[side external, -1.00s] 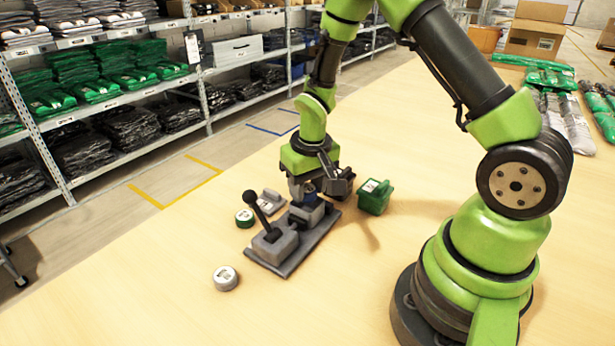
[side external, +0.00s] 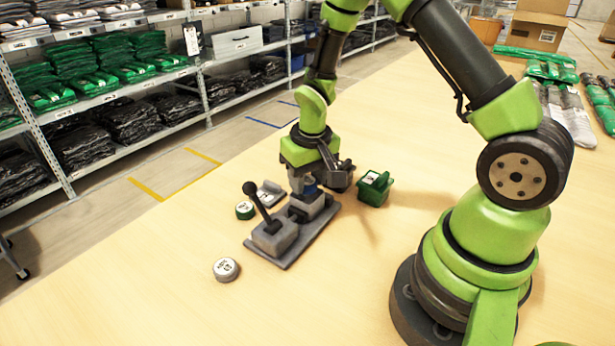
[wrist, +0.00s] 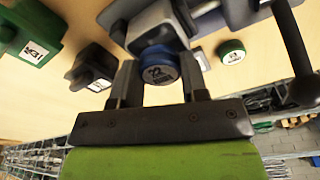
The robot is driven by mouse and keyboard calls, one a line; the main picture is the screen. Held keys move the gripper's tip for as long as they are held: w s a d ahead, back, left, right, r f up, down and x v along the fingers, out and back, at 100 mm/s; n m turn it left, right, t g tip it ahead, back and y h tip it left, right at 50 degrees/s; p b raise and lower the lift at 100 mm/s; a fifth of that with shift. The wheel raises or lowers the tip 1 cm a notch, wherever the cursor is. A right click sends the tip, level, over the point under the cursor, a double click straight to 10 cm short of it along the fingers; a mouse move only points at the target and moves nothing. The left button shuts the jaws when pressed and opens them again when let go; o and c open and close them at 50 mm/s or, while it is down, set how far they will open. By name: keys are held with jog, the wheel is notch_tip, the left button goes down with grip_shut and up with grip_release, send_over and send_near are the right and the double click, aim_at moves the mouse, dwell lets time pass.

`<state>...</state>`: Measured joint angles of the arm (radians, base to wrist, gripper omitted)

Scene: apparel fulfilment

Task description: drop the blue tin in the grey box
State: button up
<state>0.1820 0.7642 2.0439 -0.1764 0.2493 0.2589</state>
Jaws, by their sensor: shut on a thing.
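The blue tin (wrist: 159,66), a short round tin with a white label, is between the two fingertips of my gripper (wrist: 160,88) in the wrist view. In the side view my gripper (side external: 304,187) points down and is shut on the tin (side external: 312,190), directly over a grey block (side external: 303,209) of the lever fixture. I cannot tell whether the tin touches that block. A grey box (wrist: 93,66) with a white label shows left of the tin in the wrist view. In the side view my gripper partly hides the dark grey shape beside the green box.
A green box (side external: 375,187) stands right of my gripper. The fixture's black lever (side external: 257,203) rises to the left. A green tin (side external: 245,210), a light grey labelled piece (side external: 270,193) and a white-topped tin (side external: 226,269) lie nearby. The table front is clear.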

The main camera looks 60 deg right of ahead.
jog(key=o, duration=1)
jog(key=shift+r, duration=0.1)
notch_tip(320, 180, up, 10)
jog(key=s, duration=0.1)
jog(key=shift+a, duration=0.2)
jog(key=s+a+r+t+y, duration=0.2)
jog(key=s+a+r+t, duration=0.4)
jog(key=s+r, duration=0.7)
jog(key=shift+s+a+r+n+y, duration=0.35)
jog(key=shift+s+a, duration=0.45)
jog(key=shift+a, duration=0.35)
